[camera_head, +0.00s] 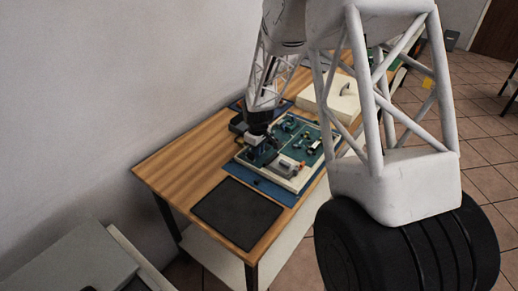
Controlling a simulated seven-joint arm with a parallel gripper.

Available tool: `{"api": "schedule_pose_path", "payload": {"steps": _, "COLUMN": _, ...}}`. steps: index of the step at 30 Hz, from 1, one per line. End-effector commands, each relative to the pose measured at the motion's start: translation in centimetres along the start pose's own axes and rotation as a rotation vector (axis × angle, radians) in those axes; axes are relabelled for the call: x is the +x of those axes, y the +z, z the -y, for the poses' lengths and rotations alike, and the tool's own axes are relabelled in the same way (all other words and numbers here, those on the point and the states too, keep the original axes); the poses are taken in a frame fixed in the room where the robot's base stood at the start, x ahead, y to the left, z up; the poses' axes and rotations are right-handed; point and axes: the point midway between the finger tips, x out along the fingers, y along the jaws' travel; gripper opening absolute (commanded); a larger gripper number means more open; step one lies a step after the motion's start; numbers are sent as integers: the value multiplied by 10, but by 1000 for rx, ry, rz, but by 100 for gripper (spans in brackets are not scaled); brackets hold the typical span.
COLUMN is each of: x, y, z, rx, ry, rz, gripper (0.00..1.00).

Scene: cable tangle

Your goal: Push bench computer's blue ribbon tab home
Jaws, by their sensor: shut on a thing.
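The bench computer is an open, pale-framed case with a green board (290,140), lying on a blue mat on the wooden bench. My gripper (259,151) reaches down at the board's left side. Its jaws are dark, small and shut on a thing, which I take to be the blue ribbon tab. The tab itself is too small and too hidden by the gripper to make out, and I cannot tell how it sits against its socket.
A dark flat pad (237,212) lies at the bench's near end. A cream case with a handle (340,97) stands behind the board. A dark box (238,123) is left of my gripper. Small parts and a pale block (285,165) rise from the board.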

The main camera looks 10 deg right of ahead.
Motion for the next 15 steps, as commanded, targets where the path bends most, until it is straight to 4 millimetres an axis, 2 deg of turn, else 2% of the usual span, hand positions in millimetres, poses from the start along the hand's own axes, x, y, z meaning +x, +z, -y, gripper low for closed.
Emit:
{"api": "schedule_pose_path", "payload": {"steps": 5, "x": 0, "y": 0, "z": 1, "rx": -1, "ry": -1, "rz": 1, "gripper": 0}}
{"api": "schedule_pose_path", "payload": {"steps": 6, "x": 0, "y": 0, "z": 1, "rx": -1, "ry": -1, "rz": 1, "gripper": 15}}
{"api": "schedule_pose_path", "payload": {"steps": 8, "x": 0, "y": 0, "z": 1, "rx": -1, "ry": -1, "rz": 1, "gripper": 21}}
{"api": "schedule_pose_path", "payload": {"steps": 15, "x": 0, "y": 0, "z": 1, "rx": -1, "ry": -1, "rz": 0, "gripper": 21}}
